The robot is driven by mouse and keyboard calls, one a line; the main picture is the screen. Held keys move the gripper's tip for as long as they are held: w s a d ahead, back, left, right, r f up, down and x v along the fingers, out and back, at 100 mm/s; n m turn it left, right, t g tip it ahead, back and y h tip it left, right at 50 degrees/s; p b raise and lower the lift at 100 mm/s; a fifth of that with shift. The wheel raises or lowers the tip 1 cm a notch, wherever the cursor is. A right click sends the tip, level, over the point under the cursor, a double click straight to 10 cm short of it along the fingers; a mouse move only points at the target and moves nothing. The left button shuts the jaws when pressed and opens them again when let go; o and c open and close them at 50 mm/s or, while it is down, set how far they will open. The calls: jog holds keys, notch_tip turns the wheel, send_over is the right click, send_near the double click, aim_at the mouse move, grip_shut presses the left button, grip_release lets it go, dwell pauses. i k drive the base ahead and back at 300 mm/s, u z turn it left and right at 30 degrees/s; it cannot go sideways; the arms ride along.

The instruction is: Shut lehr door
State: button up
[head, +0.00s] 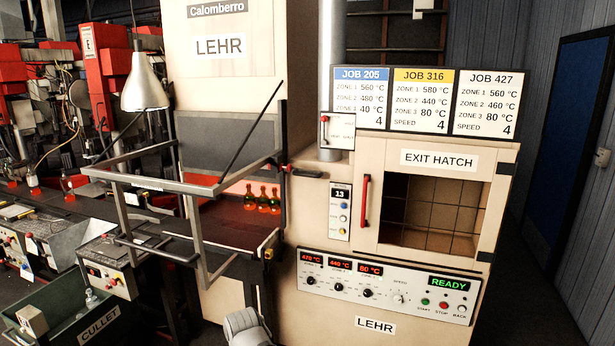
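The cream lehr (345,290) fills the middle and right. A dark grey panel (225,140) sits above this mouth. A grey metal frame (192,235) projects out to the left of the mouth. A red handle (365,200) stands upright just left of the exit hatch (432,215). The hatch shows a gridded, empty-looking interior. My gripper is not in view; a grey rounded part of my arm shows at the bottom edge.
The control panel (385,290) reads READY in green. Job cards (425,101) stand on top of the lehr. A lamp (143,82) hangs at upper left beside red machinery (105,60). A green cullet bin (95,325) stands at lower left. Open floor lies at lower right.

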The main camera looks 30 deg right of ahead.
aim_at(209, 140)
jog(key=u, duration=0.1)
jog(key=i, duration=1)
jog(key=z, duration=0.05)
